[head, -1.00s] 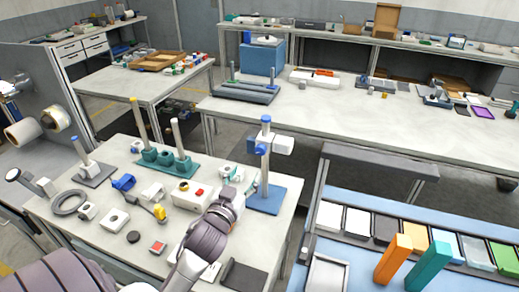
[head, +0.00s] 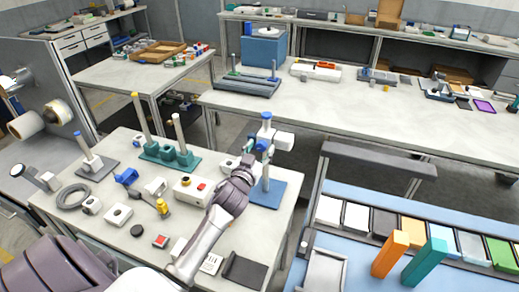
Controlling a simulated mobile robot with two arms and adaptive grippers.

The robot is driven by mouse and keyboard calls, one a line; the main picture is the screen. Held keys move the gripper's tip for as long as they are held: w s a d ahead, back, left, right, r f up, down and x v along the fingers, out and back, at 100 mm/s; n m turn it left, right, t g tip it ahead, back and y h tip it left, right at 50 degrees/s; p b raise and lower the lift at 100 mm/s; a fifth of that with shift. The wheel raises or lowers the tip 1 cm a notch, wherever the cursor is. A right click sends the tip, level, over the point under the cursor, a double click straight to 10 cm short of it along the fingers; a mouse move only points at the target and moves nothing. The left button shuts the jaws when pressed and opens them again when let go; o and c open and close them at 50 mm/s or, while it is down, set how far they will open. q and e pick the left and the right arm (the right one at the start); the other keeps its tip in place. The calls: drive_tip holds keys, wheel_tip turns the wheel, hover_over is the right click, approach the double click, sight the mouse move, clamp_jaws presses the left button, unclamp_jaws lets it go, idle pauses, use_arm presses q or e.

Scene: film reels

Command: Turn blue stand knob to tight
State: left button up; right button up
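The blue stand has a flat blue base (head: 271,194), an upright grey post and a blue and white clamp (head: 283,140) near its top. A blue knob (head: 262,145) sticks out at the left of the clamp. My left arm reaches up over the table from the bottom. My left gripper (head: 248,157) is at the knob, just left of the post. The fingers are small and partly hidden by my wrist, so I cannot tell whether they are closed or touch the knob. My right gripper is not in view.
A teal stand (head: 168,157) with two posts and a grey stand (head: 97,167) are on the same table (head: 103,238). Upright orange (head: 390,254) and teal (head: 425,264) blocks stand at right.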

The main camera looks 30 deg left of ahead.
use_arm(q)
clamp_jaws()
drive_tip(key=shift+m, duration=0.4)
drive_tip(key=m, duration=0.5)
drive_tip(key=shift+m+p, duration=0.3)
drive_tip(key=m, duration=0.5)
drive_tip(key=shift+m, duration=0.3)
drive_tip(key=shift+o, duration=1)
unclamp_jaws()
